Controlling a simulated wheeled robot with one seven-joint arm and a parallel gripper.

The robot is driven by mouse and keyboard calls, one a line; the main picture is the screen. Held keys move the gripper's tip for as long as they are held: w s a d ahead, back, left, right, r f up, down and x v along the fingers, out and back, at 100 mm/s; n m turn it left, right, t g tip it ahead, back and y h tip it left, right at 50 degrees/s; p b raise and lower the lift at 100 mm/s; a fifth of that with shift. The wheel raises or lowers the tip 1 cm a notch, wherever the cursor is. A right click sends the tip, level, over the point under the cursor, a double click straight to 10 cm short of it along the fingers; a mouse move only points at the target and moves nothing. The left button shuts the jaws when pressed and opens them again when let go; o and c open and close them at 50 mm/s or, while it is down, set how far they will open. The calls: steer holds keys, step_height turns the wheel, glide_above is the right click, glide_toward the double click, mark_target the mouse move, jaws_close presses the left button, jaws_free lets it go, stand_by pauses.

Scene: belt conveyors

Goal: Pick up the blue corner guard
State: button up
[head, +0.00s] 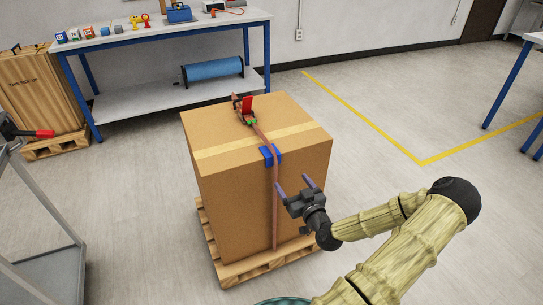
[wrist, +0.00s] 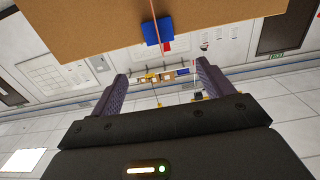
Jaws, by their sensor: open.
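The blue corner guard (head: 267,156) sits on the front top edge of a large cardboard box (head: 225,200), with a brown strap (head: 275,210) running over it and down the front face. It also shows in the wrist view (wrist: 157,31), at the top middle on the box edge. My gripper (head: 296,188) is open and empty, in front of the box, a little below and to the right of the guard in the head view. In the wrist view its two purple fingers (wrist: 160,82) are spread wide apart, with the guard beyond them and nothing between them.
The box stands on a wooden pallet (head: 240,272). A red and dark ratchet buckle (head: 246,107) sits on the strap on top. A workbench (head: 150,32) with small items stands behind, and a grey metal frame (head: 45,270) at left.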

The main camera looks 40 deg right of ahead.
glide_toward(274, 157)
steer(key=shift+x, duration=1.25)
steer(key=shift+w, duration=0.1)
steer(key=x, duration=0.5)
steer(key=shift+b, duration=0.35)
steer(key=c, duration=1.1)
steer(key=shift+o, duration=0.2)
step_height(274, 157, up, 18)
steer(key=p, duration=1.2)
steer(key=shift+p, duration=0.35)
